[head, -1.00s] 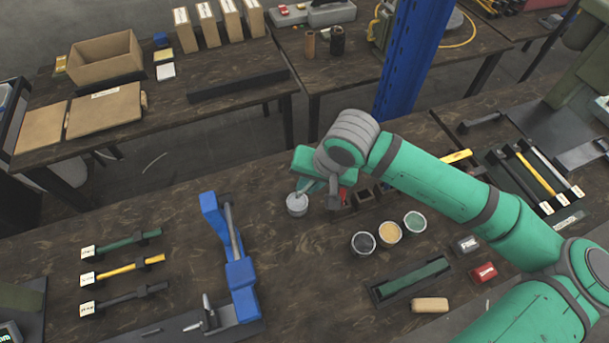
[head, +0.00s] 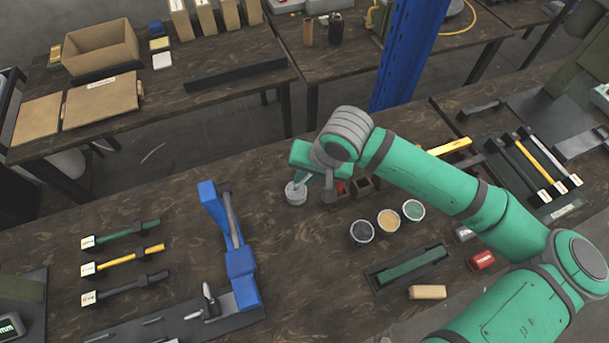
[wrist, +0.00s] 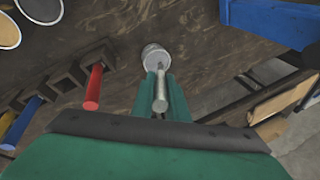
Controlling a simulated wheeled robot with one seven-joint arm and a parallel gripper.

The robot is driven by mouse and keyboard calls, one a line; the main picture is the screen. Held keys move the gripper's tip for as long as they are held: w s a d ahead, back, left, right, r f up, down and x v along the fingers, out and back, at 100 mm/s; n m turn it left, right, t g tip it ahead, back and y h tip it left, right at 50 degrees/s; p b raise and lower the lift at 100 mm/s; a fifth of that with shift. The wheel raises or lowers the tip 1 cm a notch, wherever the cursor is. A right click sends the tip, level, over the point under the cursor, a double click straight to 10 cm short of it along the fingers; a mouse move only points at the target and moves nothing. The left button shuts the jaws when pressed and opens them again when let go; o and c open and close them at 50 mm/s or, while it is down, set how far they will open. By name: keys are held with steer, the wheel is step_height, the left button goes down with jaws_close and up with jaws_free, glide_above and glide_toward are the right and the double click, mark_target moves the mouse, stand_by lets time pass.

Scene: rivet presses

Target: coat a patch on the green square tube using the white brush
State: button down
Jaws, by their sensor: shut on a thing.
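My gripper (head: 304,182) is shut on the white brush (wrist: 160,92); its pale handle shows between the green fingers (wrist: 160,100) in the wrist view. The brush points at a small pale round pot (head: 296,193), which also shows in the wrist view (wrist: 155,55). Its tip is at or in the pot's mouth; I cannot tell how deep. A green square tube (head: 412,262) lies in a dark tray at the front right of the table, apart from my gripper.
Red (wrist: 94,88) and blue (wrist: 28,115) brush handles sit in holders beside the gripper. A blue fixture (head: 241,268) stands left. A tan block (head: 428,292) lies by the tray.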

steer(key=shift+f, duration=0.6)
stand_by(1.5)
steer(key=shift+r, duration=0.1)
steer(key=shift+r, duration=3.45)
